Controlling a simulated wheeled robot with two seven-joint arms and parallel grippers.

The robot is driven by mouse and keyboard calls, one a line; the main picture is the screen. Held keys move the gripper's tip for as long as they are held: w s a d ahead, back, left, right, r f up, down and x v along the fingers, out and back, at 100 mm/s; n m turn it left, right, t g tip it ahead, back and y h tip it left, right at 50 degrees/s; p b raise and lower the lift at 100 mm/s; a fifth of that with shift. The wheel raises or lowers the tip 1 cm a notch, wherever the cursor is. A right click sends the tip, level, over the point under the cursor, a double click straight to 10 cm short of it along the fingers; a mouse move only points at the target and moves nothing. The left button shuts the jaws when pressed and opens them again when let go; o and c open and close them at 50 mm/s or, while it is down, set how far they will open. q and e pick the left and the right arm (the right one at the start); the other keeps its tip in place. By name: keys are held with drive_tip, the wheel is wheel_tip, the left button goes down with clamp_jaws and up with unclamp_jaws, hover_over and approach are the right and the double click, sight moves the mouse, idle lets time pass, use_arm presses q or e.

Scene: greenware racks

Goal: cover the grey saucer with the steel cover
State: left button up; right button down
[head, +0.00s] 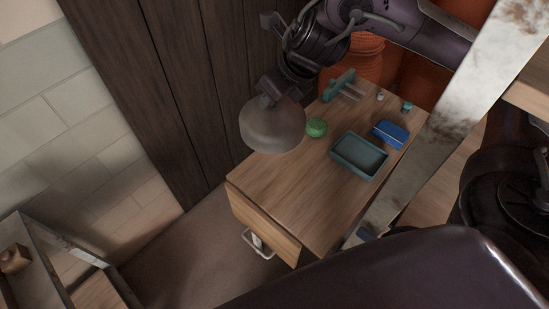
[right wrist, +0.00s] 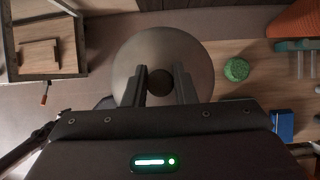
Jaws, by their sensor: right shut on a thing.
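The steel cover (head: 272,130) is a brownish-grey dome. My right gripper (head: 266,97) is shut on its knob and holds it over the far-left part of the wooden table. In the right wrist view the cover (right wrist: 140,58) shows from above, with its dark knob between the fingers of my right gripper (right wrist: 160,84). I do not see the grey saucer in either view; whether it is behind or under the cover I cannot tell. My left gripper is not in view.
On the table (head: 287,190) are a green round object (head: 316,127), an empty-looking teal tray (head: 342,165), a blue box (head: 390,134), a teal rack (head: 338,86) and a small green jar (head: 407,106). A rusty metal post (head: 440,130) crosses the right side. The table's near-left part is clear.

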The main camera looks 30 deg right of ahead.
sight(272, 116)
wheel_tip(272, 116, down, 6)
drive_tip(key=b, duration=0.3)
wheel_tip(272, 116, down, 14)
drive_tip(key=shift+r+p, duration=0.1)
drive_tip(key=shift+p, duration=0.25)
drive_tip(key=c, duration=1.2)
unclamp_jaws()
drive_tip(key=shift+s+f, duration=0.15)
drive_tip(key=shift+f, duration=0.15)
drive_tip(key=v, duration=0.2)
drive_tip(key=b+v, duration=0.1)
drive_tip(key=v, duration=0.5)
drive_tip(key=shift+w+a+r+b, duration=0.1)
drive_tip(key=shift+w+r+b, duration=0.05)
drive_tip(key=shift+w+b, duration=0.2)
